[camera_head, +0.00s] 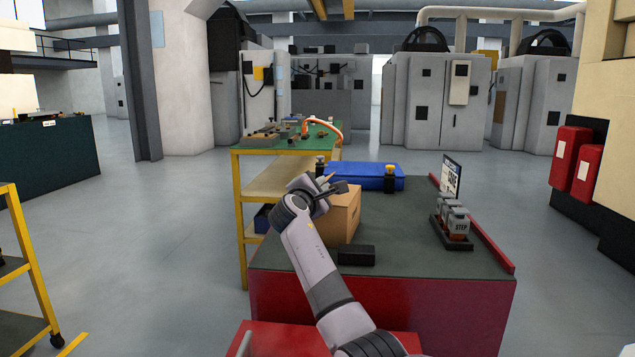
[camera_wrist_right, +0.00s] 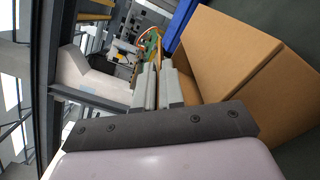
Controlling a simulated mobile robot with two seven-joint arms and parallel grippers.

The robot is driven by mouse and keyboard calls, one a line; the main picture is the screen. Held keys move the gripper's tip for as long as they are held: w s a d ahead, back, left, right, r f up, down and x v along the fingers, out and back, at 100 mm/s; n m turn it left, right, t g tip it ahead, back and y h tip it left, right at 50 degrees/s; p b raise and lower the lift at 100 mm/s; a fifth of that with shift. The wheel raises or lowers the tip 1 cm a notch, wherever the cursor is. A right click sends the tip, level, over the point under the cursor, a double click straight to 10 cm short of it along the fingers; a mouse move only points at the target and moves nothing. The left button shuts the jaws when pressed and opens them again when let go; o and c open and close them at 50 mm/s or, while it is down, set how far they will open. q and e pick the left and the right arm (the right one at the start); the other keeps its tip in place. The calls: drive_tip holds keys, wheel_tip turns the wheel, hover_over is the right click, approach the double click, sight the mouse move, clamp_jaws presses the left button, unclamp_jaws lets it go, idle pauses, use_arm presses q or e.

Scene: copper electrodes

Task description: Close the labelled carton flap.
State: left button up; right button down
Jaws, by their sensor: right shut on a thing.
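The tan cardboard carton (camera_head: 344,217) stands on the dark green top of the red workbench (camera_head: 430,258). My right gripper (camera_head: 328,188) is at the carton's upper left, shut on the carton flap (camera_head: 329,177). Only a small tan tip of the flap shows there, and the rest is hidden by the gripper. In the right wrist view the two fingers (camera_wrist_right: 158,82) are close together, and the carton (camera_wrist_right: 228,52) fills the right side. No label can be read on it. My left gripper is not in view.
A blue bin (camera_head: 368,182) lies behind the carton. A black block (camera_head: 356,255) lies in front. A rack of grey containers (camera_head: 455,225) and an upright sign (camera_head: 452,176) stand at the right. A yellow-framed table (camera_head: 290,143) stands behind left.

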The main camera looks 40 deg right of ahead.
drive_tip(key=shift+s+d+f+m, duration=0.1)
drive_tip(key=shift+s+f+m, duration=0.2)
drive_tip(key=shift+m, duration=0.6)
drive_tip(key=shift+w, duration=0.1)
drive_tip(key=c, duration=1.6)
unclamp_jaws()
drive_tip(key=shift+c, duration=0.2)
drive_tip(key=v, duration=0.7)
drive_tip(key=shift+p, duration=0.3)
drive_tip(key=shift+c, duration=0.3)
